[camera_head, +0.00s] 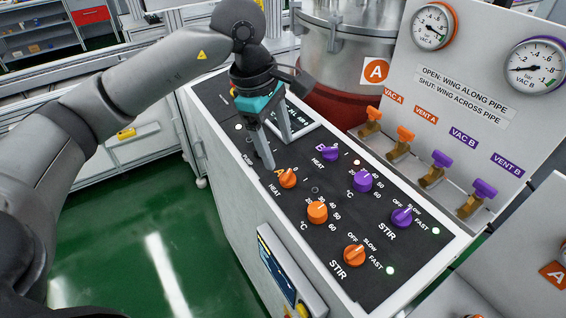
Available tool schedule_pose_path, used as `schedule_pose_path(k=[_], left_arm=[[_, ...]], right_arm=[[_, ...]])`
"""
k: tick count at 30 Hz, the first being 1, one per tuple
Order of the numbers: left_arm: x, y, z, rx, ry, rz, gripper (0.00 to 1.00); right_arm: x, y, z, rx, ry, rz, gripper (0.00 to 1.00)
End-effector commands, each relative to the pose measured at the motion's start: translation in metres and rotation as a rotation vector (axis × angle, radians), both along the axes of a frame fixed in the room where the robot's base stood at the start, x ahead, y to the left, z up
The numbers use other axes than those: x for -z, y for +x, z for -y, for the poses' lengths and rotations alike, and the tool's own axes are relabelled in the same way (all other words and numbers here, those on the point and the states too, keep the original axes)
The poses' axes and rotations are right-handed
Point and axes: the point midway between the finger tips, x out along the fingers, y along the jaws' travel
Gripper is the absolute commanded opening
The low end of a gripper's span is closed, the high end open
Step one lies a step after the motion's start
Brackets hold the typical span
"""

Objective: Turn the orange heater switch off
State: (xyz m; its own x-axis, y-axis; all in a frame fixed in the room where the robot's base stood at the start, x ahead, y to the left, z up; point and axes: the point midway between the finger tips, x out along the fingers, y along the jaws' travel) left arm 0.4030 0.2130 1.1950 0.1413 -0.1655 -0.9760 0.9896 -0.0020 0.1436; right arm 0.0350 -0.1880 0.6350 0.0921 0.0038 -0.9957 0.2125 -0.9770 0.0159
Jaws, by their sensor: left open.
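The orange heater switch (287,178) is a small knob labelled HEAT on the dark top of the white control console (345,205). Its pointer setting is too small to read for sure. My left gripper (278,154) comes in from the upper left, teal at its body with grey fingers pointing down. It is open and empty, with its fingertips just above and behind the switch, seemingly apart from it. The fingers hide part of the panel behind. My right gripper is not in view.
Close by stand an orange temperature dial (317,211), an orange stir knob (354,256), a purple heater switch (329,152), a purple temperature dial (362,180) and a purple stir knob (401,217). A valve panel with gauges (432,27) and a steel vessel (345,45) rise behind.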

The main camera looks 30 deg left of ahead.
Motion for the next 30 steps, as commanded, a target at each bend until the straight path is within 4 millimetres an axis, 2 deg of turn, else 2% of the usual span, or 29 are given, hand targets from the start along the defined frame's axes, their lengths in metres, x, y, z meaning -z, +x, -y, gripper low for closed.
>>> schedule_pose_path(k=[1,6,12,30], left_arm=[[-0.013,-0.001,-0.003,-0.002,0.001,0.007,0.74],[-0.048,-0.006,-0.008,-0.001,0.001,0.005,0.74],[-0.071,-0.01,-0.012,-0.001,0.001,0.001,0.74],[-0.075,-0.011,-0.013,-0.001,0.001,-0.001,0.74]], right_arm=[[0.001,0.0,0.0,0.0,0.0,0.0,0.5],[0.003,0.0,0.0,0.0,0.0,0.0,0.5],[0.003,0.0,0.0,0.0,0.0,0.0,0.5],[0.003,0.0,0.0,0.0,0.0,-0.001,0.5]])
